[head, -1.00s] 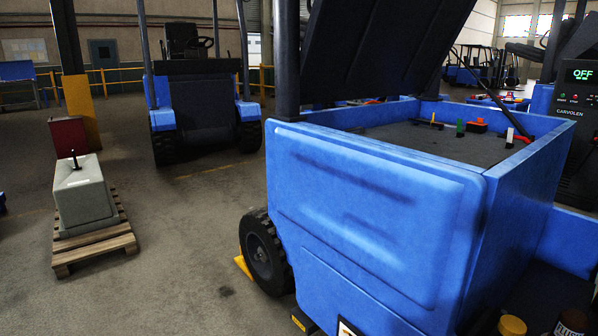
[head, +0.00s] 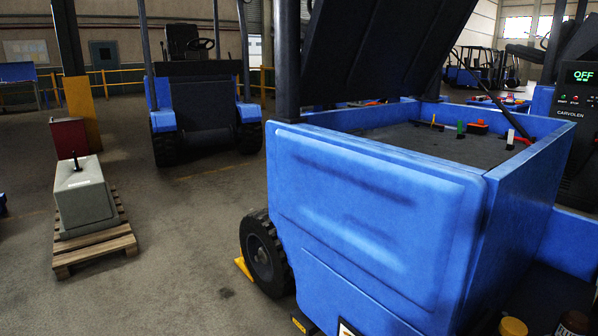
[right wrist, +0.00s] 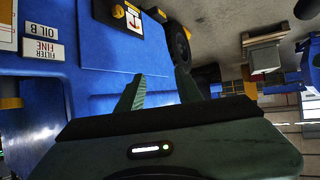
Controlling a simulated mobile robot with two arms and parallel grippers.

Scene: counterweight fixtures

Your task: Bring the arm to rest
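My right gripper (right wrist: 157,82) shows in the right wrist view with its two dark green fingers apart and nothing between them. It is beside the blue body (right wrist: 90,90) of a forklift, which looks turned sideways in this view. Neither gripper shows in the head view. My left gripper is in no view. In the head view the blue forklift (head: 370,210) stands at the right with its dark cover (head: 375,55) raised over an open compartment (head: 435,140).
A grey counterweight block (head: 84,195) with a black handle sits on a wooden pallet (head: 95,248) at the left. A dark red box (head: 69,135) stands behind it. Another forklift (head: 200,105) is at the back. A charger (head: 582,90) reads OFF at the right. Open floor lies between pallet and forklift.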

